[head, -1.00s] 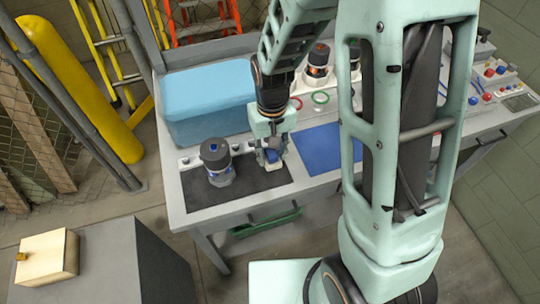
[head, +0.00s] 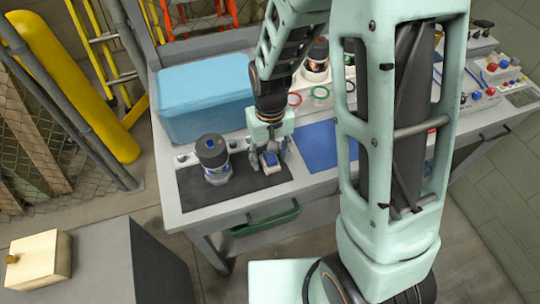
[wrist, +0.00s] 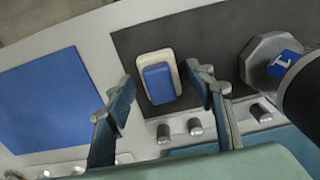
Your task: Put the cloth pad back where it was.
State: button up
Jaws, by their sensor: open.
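The cloth pad appears to be the small cream block with a blue top (wrist: 158,82). It lies on the dark mat (wrist: 205,45), near the mat's edge, and also shows in the head view (head: 270,160). My gripper (head: 269,163) is over it, pointing down. In the wrist view my gripper (wrist: 161,77) is open, with one finger on each side of the pad and visible gaps between. A flat blue square (wrist: 45,95) lies on the bench beside the dark mat; it also shows in the head view (head: 318,148).
A dark-capped jar (head: 214,160) stands on the mat left of my gripper. Several small metal cylinders (wrist: 195,127) line the mat's edge. A light-blue box (head: 205,98) stands behind.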

aim_at(270, 156)
jog(key=shift+w+r, duration=0.1)
jog(key=shift+r, duration=0.5)
notch_tip(270, 156, up, 11)
jog(key=shift+p, duration=0.35)
jog(key=shift+r, duration=0.1)
